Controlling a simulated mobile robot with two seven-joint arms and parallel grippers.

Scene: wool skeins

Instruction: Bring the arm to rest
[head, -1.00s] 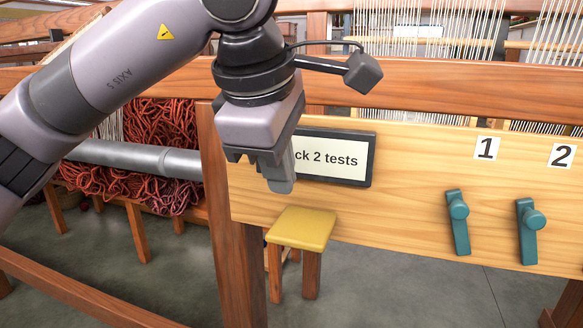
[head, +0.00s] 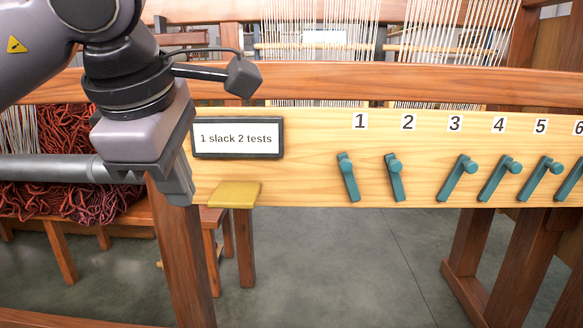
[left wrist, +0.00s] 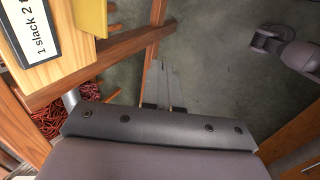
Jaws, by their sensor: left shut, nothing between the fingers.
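My left gripper (head: 180,190) is at the left of the head view, in front of the loom's wooden post. Its fingers point down, shut with nothing between them. In the left wrist view the shut fingers (left wrist: 160,85) show over the grey floor, apart from any object. My left arm (head: 130,80) reaches in from the upper left. My right gripper is not seen in the head view.
A pale wooden board (head: 300,180) carries a sign (head: 237,138) reading "1 slack 2 tests" and several teal levers (head: 347,178) under numbers. Red wool (head: 75,150) lies at left. Open floor (head: 350,270) shows below.

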